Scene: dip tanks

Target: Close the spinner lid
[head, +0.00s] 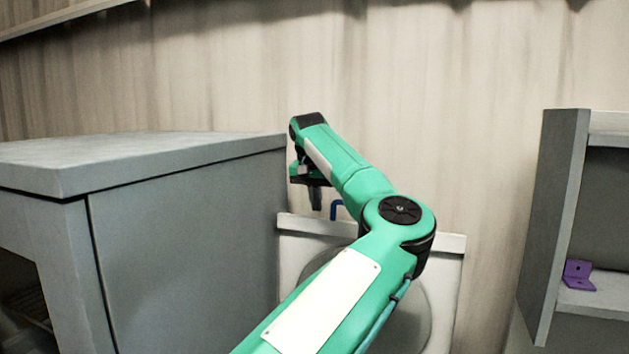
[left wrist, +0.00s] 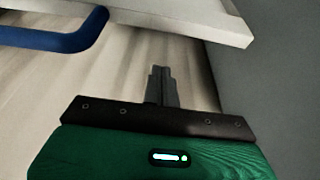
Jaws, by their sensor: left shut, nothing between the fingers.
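The white spinner (head: 449,300) stands against the wall, right of the grey cabinet. A pale slab with a thick edge (head: 294,222), which looks like its lid, runs across its top; my arm hides much of it, and I cannot tell its angle. A blue bent handle (head: 336,204) rises at its upper edge. My left gripper (head: 315,200) points down, just left of the handle and apart from it, shut and empty. In the left wrist view the closed fingers (left wrist: 161,85) have the blue handle (left wrist: 55,40) to their left and the slab's edge (left wrist: 185,20) above. My right gripper is not in view.
A grey cabinet (head: 190,230) stands close on the left of the spinner. A grey shelf unit (head: 556,220) with a purple bracket (head: 578,274) stands on the right. The wall (head: 450,90) is behind; open space lies above the spinner.

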